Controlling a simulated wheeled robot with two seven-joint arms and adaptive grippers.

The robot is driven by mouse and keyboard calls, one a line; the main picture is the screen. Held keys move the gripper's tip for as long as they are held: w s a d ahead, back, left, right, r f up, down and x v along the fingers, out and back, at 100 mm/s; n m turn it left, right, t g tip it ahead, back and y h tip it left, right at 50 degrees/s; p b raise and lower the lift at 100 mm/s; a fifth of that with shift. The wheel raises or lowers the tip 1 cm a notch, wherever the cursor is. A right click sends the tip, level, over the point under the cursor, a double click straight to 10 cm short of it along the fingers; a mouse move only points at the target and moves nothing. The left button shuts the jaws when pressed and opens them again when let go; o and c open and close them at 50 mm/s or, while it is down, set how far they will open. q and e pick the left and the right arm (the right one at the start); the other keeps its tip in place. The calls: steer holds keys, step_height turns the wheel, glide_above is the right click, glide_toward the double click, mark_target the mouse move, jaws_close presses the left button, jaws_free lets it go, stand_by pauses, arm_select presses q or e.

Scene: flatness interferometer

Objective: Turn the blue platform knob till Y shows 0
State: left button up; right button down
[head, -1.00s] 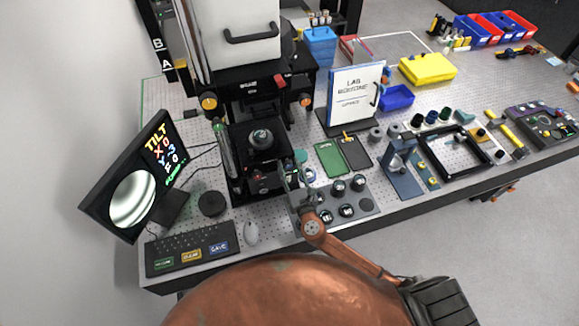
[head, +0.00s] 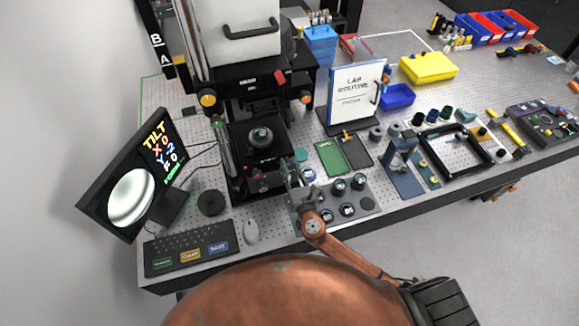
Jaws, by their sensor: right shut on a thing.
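The monitor (head: 135,178) at the left shows TILT with X and Y lines above a round pale fringe image. The black platform (head: 247,128) of the interferometer carries a round dark part (head: 261,138). My right gripper (head: 291,173) is at the platform's front right corner, shut on the blue platform knob. The fingers hide nearly all of the knob. My right arm reaches there from the lower right. My left gripper is out of view.
A tray (head: 368,208) with several round pieces lies right of my right gripper. A green pad (head: 332,157) and a standing lab routine board (head: 354,97) are further right.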

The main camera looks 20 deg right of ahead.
steer(key=shift+f+m+b, duration=0.15)
steer(key=shift+m+b, duration=0.65)
steer(key=shift+m, duration=0.4)
steer(key=shift+m+b, duration=0.85)
steer(key=shift+m, duration=0.65)
steer(key=c, duration=1.7)
jaws_free()
steer(key=shift+o, duration=0.2)
